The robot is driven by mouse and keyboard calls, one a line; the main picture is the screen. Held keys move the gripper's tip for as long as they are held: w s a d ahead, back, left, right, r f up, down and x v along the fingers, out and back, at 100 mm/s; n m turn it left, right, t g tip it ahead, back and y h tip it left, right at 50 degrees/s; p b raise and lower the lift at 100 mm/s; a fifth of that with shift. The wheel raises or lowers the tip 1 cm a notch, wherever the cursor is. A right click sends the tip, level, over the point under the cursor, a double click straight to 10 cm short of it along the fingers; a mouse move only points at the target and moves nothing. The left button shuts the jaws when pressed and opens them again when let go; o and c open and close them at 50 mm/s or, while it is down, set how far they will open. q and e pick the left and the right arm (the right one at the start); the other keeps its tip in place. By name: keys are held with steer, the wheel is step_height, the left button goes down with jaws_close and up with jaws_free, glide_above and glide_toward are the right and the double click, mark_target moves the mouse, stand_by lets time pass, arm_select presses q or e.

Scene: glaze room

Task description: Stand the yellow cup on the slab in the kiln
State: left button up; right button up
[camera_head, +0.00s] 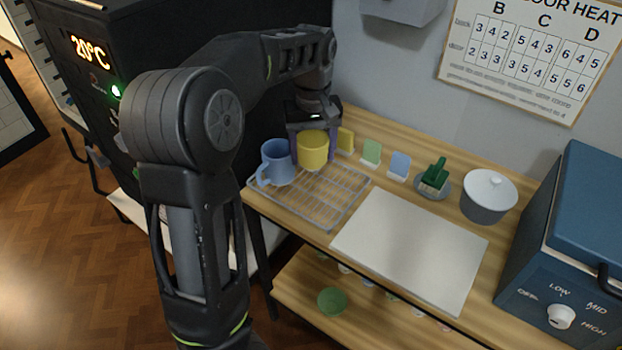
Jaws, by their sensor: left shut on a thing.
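The yellow cup (314,153) is at the back of the wire rack (335,207), upright. My left gripper (313,142) reaches down over it from above and is shut on it, with a finger on each side. I cannot tell whether the cup's base touches the rack. A black cabinet (190,45) with a 20°C display and a green light, which looks like the kiln, stands at the left. Its inside and any slab in it are not visible. My right gripper is not in view.
A blue mug (277,163) stands on the rack close left of the yellow cup. A white board (410,248), small coloured tiles (371,152), a green brush-like item (434,175), a lidded pot (488,196) and a blue box with a dial (572,245) crowd the wooden table.

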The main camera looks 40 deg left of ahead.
mark_target(312, 141)
arm_select(q)
step_height(312, 141, down, 5)
steer(key=shift+f+p, duration=0.2)
steer(key=shift+p, duration=0.1)
steer(key=shift+f, duration=1.85)
steer(key=shift+s, duration=0.1)
steer(key=shift+f, duration=0.15)
steer(key=o, duration=1.5)
step_height(312, 141, up, 12)
steer(key=shift+r, duration=0.2)
